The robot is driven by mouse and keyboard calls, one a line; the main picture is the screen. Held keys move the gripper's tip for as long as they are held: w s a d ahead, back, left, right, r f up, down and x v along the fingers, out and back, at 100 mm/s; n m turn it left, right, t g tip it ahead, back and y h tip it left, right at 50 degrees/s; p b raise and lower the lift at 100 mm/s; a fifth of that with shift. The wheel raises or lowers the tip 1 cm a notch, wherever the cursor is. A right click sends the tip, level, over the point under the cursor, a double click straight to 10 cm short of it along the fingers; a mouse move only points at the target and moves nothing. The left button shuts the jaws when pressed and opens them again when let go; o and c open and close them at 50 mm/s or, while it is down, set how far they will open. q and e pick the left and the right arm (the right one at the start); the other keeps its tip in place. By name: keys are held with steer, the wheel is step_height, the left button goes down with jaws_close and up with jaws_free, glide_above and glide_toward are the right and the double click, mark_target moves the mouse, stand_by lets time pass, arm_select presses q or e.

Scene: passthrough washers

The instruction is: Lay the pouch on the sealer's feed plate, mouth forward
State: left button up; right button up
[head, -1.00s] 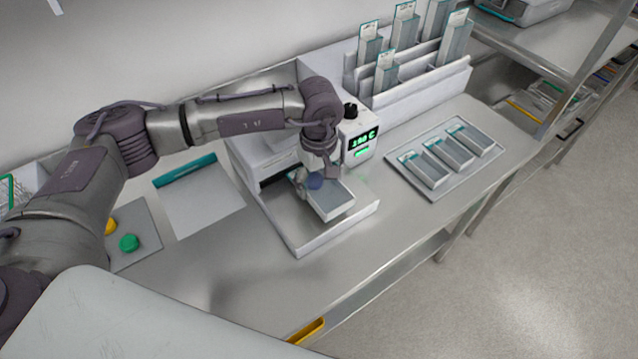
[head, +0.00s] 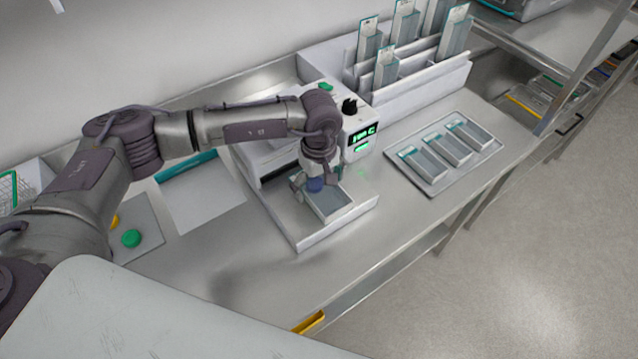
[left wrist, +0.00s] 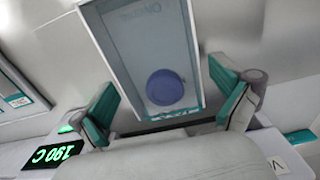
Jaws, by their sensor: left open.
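The pouch (head: 331,205) is a clear-topped grey pack with a round blue item inside. It lies on the sealer's white-rimmed feed plate (head: 290,222), one end toward the sealer (head: 262,158). My left gripper (head: 314,186) is over the pouch's sealer-side part. In the left wrist view the pouch (left wrist: 150,45) shows between my two open teal-padded fingers (left wrist: 168,108), with gaps beside it. Which end is the mouth I cannot tell clearly. My arm hides part of the sealer's slot. My right gripper is not in view.
The sealer's green display (head: 362,135) reads 190 C. A tray (head: 436,186) with several pouches lies to the right. A white rack (head: 420,82) of upright pouches stands behind. A grey sheet (head: 205,200) and a green button (head: 131,238) are at left. The front bench is clear.

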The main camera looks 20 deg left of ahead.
mark_target(319, 186)
arm_select(q)
steer(key=shift+r, duration=0.1)
step_height(319, 186, up, 12)
steer(key=b, duration=0.4)
stand_by(0.5)
